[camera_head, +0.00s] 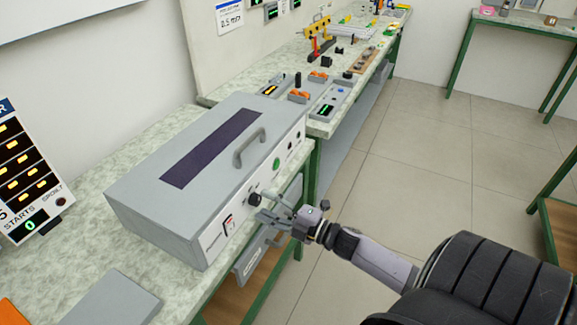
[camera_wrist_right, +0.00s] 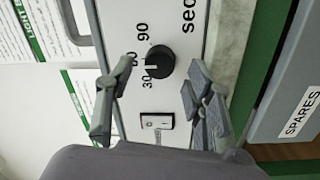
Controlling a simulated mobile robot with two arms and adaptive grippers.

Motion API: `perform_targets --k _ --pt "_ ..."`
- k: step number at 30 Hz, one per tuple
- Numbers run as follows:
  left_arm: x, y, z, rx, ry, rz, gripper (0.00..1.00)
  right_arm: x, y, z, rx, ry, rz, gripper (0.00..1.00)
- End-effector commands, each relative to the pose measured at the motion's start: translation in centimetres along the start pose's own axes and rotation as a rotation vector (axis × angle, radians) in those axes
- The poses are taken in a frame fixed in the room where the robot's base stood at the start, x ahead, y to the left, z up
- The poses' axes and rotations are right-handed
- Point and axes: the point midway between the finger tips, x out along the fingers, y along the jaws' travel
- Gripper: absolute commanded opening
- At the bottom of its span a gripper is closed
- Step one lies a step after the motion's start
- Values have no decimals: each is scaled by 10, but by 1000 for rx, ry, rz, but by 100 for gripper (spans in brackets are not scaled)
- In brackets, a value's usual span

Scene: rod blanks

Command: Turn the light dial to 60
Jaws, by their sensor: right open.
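The dial (camera_head: 255,199) is a round black knob on the front panel of a grey box (camera_head: 150,195) on the bench. In the right wrist view the dial (camera_wrist_right: 162,60) has a pale mark on its left side, toward the printed 30 and a number partly covered by a finger. A 90 and "sec" are also printed near it. I cannot tell the exact setting. My right gripper (camera_head: 264,207) is open in front of the panel. In the wrist view its fingers (camera_wrist_right: 161,66) stand either side of the dial, with visible gaps. My left gripper is out of view.
A rocker switch (camera_wrist_right: 157,121) sits beside the dial, and a green button (camera_head: 276,163) is farther along the panel. The box has a top handle (camera_head: 249,147). A grey drawer front marked SPARES (camera_wrist_right: 297,105) is below the bench edge. The floor (camera_head: 420,150) is clear.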

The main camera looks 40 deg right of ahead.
Motion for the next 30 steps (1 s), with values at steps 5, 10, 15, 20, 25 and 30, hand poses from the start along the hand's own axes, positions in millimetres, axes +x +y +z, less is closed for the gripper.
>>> perform_targets --k 5,10,15,20,25,30 --pt "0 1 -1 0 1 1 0 -37 -2 0 1 -4 -6 48" --pt "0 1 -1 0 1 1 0 -72 -2 0 1 -4 -5 48" --pt "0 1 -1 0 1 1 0 -95 -1 0 0 -2 -3 48" --pt "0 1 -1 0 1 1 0 -103 0 0 -1 -1 -2 48" --pt "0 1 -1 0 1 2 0 -104 0 0 -1 0 -1 48" --pt "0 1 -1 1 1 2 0 -104 0 0 0 -1 -1 48"
